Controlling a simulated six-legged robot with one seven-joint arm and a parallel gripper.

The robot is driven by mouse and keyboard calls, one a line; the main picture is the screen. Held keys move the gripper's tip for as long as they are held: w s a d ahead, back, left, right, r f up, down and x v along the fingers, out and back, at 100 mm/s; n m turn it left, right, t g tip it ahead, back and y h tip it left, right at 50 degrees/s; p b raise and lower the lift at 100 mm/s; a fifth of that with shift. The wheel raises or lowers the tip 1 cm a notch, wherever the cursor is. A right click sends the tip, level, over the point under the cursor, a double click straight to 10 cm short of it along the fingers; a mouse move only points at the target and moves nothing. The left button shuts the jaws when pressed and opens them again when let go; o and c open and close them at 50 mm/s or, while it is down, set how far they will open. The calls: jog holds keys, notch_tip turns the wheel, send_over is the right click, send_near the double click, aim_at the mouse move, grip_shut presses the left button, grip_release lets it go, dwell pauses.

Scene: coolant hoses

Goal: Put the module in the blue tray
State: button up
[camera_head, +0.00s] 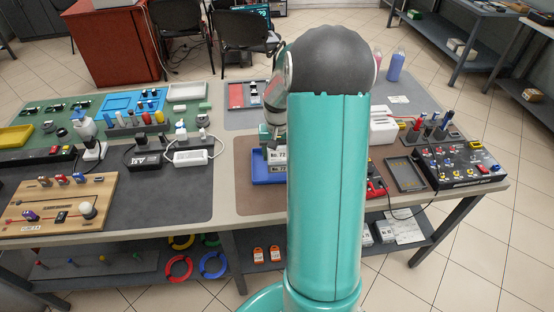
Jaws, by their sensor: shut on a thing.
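A blue tray (262,180) lies on the brown mat, left of my teal arm. My arm hides its right side. A small module (276,155) with a white label reading "No. 72" shows just above a similar label at the tray. My gripper (272,137) points down and is shut on the module. The fingertips are small and partly hidden. The module is over or inside the tray; I cannot tell whether it touches the tray floor.
A dark, empty tray (405,174) and a black switch panel (459,166) stand right of my arm. A white power strip (190,158) lies to the left. A wooden board (58,205) with switches is at the far left.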

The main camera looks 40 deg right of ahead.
jog(key=shift+w+d+f, duration=0.25)
jog(key=shift+w+f, duration=0.15)
jog(key=shift+f, duration=0.1)
jog(key=shift+w+d+f, duration=0.1)
jog(key=shift+w+f, duration=0.1)
jog(key=shift+f, duration=1.55)
jog(key=shift+f, duration=0.15)
jog(key=o, duration=1.4)
jog(key=shift+c, duration=0.2)
